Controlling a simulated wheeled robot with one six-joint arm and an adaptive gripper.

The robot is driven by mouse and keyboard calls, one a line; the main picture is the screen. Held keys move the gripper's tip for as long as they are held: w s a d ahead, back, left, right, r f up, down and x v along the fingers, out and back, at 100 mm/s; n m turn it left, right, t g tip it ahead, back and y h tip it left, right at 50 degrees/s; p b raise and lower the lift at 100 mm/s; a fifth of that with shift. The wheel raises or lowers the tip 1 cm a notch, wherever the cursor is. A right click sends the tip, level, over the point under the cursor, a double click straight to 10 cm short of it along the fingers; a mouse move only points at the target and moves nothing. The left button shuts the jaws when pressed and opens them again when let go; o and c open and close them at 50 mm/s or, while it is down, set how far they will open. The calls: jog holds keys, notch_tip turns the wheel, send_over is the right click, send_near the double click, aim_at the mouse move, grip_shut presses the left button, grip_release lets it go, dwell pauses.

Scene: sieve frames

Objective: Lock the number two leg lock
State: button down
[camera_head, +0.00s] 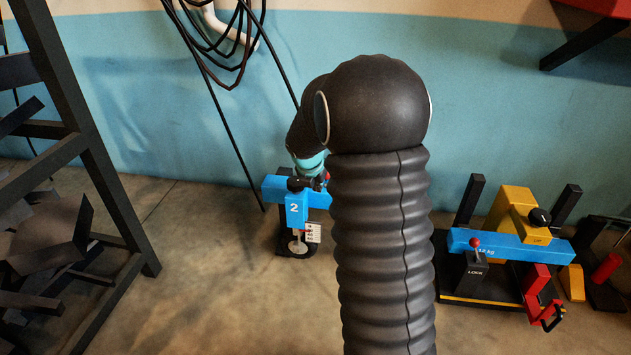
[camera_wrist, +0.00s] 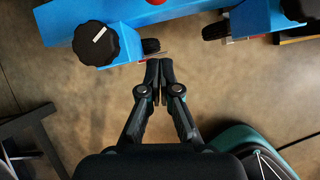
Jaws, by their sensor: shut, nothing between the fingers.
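The blue leg marked 2 (camera_head: 296,209) stands left of my arm in the head view, with a black knob (camera_head: 295,184) on top and a dark foot or wheel at its base. A white tag (camera_head: 313,233) hangs beside it. In the wrist view, a black knob with a white mark (camera_wrist: 95,43) sits on a blue leg at upper left; no number shows there. My gripper (camera_wrist: 152,72) is shut and empty, its tips just below and right of that knob, apparently apart from it. In the head view my arm hides the fingertips.
A second blue leg (camera_wrist: 252,20) with a dark wheel is at upper right in the wrist view. A stand with a blue beam (camera_head: 510,245), a red-knobbed LOCK lever (camera_head: 475,255) and a yellow block stands right. A dark rack (camera_head: 90,150) stands left; cables hang on the wall.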

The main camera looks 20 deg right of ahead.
jog(key=shift+w+d+f+b, duration=0.1)
jog(key=shift+w+d+f, duration=0.25)
jog(key=shift+w+d, duration=0.3)
jog(key=shift+w+d+f+b, duration=0.15)
jog(key=shift+w+d+f, duration=0.15)
jog(key=shift+w+d, duration=0.35)
jog(key=shift+w+d+f+b, duration=0.1)
jog(key=shift+w+d+f, duration=0.25)
jog(key=shift+w+d, duration=0.3)
jog(key=shift+a+r+p, duration=0.15)
jog(key=shift+r+p, duration=0.05)
jog(key=shift+p, duration=0.15)
